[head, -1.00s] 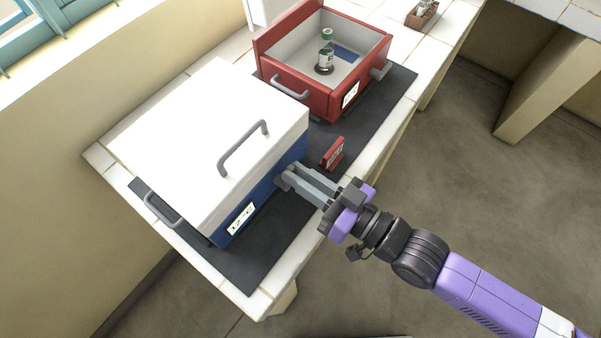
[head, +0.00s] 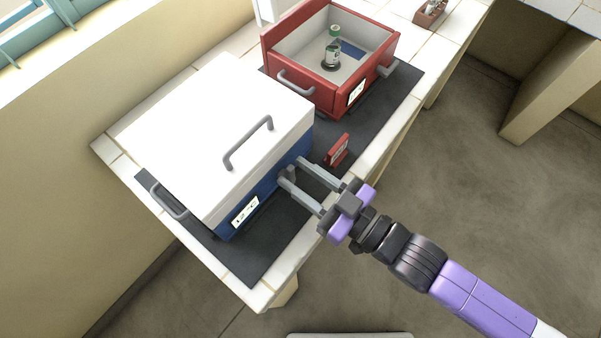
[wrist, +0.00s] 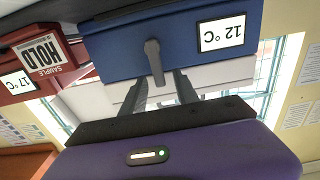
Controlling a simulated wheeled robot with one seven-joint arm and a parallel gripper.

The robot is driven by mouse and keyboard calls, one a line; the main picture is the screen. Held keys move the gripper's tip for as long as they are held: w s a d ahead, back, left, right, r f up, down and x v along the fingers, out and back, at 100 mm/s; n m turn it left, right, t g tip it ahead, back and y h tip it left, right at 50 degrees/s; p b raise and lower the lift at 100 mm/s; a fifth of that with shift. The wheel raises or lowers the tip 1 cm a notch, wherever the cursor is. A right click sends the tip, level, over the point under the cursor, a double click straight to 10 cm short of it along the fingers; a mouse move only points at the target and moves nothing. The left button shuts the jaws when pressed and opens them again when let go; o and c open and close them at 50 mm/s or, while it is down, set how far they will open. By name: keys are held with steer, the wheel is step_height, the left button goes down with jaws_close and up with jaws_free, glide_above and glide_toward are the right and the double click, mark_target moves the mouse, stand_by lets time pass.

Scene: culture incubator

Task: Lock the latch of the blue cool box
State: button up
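The blue cool box (head: 262,196) with a white lid (head: 215,130) stands on a dark mat, its lid down. Its 12 °C label is upside down in the wrist view, where the blue front (wrist: 130,50) fills the top. The grey latch (wrist: 154,62) is on that front, its lever pointing toward the white lid side. My gripper (head: 290,171) is at the front face, its fingers spread on either side of the latch. In the wrist view, the fingers (wrist: 159,88) show gaps to the lever. The latch is partly hidden by the fingers in the head view.
An open red box (head: 322,98) holding a bottle (head: 333,48) stands behind. A small red HOLD sign (head: 337,151) stands on the mat (head: 250,262) close to my gripper. A brown rack (head: 430,14) is farther back. The floor side is clear.

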steer(key=b+v, duration=0.1)
steer(key=v, duration=0.6)
steer(key=shift+s+d, duration=0.25)
steer(key=shift+d, duration=0.05)
stand_by(0.5)
steer(key=s+d+m+t+h, duration=0.3)
steer(key=s+d+m+h, duration=0.7)
steer(key=s+d+h, duration=0.4)
steer(key=s, duration=0.4)
steer(key=shift+s+m+t, duration=0.2)
steer(key=shift+m+t, duration=0.1)
steer(key=shift+t, duration=0.1)
steer(key=shift+d, duration=0.1)
